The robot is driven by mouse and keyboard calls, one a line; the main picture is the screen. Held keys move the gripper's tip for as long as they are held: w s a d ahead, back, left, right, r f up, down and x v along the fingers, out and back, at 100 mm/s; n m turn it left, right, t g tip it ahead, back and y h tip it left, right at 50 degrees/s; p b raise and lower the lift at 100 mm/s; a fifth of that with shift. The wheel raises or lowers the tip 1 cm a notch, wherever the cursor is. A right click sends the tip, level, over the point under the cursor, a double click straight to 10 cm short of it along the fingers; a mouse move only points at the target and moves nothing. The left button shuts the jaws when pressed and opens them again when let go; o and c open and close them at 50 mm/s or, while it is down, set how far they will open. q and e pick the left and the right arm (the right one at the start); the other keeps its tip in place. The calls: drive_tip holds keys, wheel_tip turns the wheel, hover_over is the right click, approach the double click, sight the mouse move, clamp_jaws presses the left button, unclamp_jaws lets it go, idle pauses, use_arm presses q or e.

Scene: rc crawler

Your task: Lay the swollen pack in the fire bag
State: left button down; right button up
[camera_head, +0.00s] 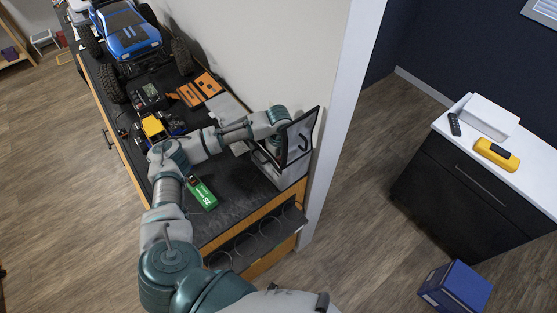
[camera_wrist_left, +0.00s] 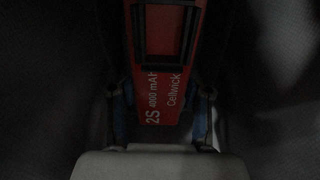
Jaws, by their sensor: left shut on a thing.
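A red pack (camera_wrist_left: 162,88) lettered "2S 4000 mAh Cellwick" fills the middle of the left wrist view. My left gripper (camera_wrist_left: 160,95) is shut on it, with a finger on each side; a dark frame-like shape covers its upper part. Whether the pack is swollen cannot be told here. Dark grey walls surround it in that view. In the head view, a grey box-like bag (camera_head: 291,179) with its dark handled lid (camera_head: 299,137) raised stands at the bench's right end, apparently the fire bag. My left wrist reaches over it; gripper and pack are hidden there. My right gripper is out of view.
A green pack (camera_head: 203,194) lies on the dark bench mat left of the bag. A blue truck (camera_head: 131,36), a charger (camera_head: 150,97), orange pieces (camera_head: 199,89) and a yellow item (camera_head: 153,127) stand further back. A wall is behind the bag.

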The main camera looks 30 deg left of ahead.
use_arm(q)
drive_tip(key=shift+s+f, duration=0.15)
drive_tip(key=shift+f, duration=0.2)
drive_tip(key=shift+c, duration=2.1)
unclamp_jaws()
wheel_tip(320, 180, up, 12)
drive_tip(key=shift+w, duration=0.25)
